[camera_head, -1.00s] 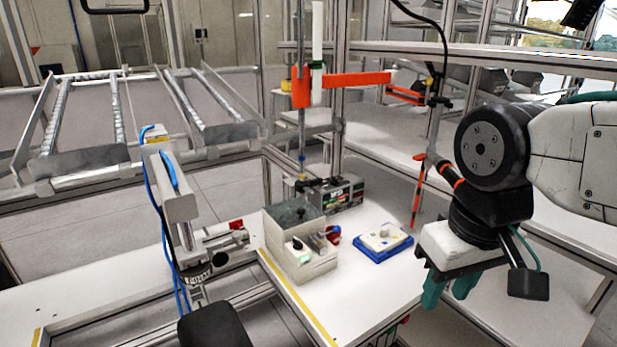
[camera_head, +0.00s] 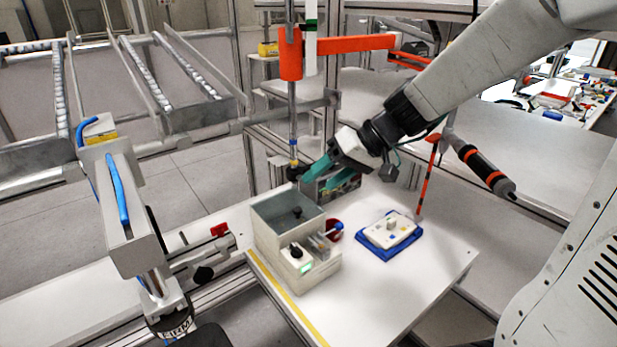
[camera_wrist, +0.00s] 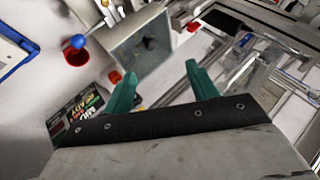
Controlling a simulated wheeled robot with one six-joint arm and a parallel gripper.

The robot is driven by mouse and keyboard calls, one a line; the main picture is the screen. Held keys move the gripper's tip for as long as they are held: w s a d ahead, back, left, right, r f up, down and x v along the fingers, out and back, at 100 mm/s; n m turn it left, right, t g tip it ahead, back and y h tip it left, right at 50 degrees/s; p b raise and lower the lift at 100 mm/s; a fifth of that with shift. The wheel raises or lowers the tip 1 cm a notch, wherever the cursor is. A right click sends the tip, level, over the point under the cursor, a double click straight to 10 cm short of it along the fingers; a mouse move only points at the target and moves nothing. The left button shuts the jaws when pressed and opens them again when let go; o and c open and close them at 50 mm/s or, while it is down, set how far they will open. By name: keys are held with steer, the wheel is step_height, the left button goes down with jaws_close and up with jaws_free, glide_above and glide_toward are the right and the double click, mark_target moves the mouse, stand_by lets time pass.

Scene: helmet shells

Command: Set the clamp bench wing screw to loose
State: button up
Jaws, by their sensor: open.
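A grey open-topped box unit (camera_head: 268,237) stands on the white table. A small dark knob (camera_head: 297,212) shows inside its top; in the wrist view the knob (camera_wrist: 149,43) sits on the box's grey inner floor. The front has a black dial (camera_head: 295,253), a green-lit display (camera_head: 306,268) and a small metal fitting (camera_head: 319,246). I cannot tell which part is the wing screw. My gripper (camera_head: 318,184) has teal fingers, open and empty, above and behind the box. In the wrist view the open fingers (camera_wrist: 160,75) point towards the box, apart from it.
A blue tray (camera_head: 376,247) with a white device is right of the box. A blue-ball lever (camera_head: 338,227) and red cup (camera_head: 333,236) are beside it. A dark labelled box (camera_head: 338,188) lies behind, partly hidden by my fingers. An orange-armed post (camera_head: 291,60) rises behind. The table's front right is clear.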

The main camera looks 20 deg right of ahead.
steer(key=w+d+f+m+t, duration=0.1)
steer(key=w+d+f+t, duration=0.15)
steer(key=w, duration=0.35)
steer(key=w+d+f+t, duration=0.1)
steer(key=w+d+f, duration=0.2)
steer(key=w+d, duration=0.15)
steer(key=x, duration=0.8)
steer(key=shift+w+a+r, duration=0.15)
steer(key=shift+a+r, duration=0.05)
steer(key=shift+a, duration=0.05)
steer(key=c, duration=1)
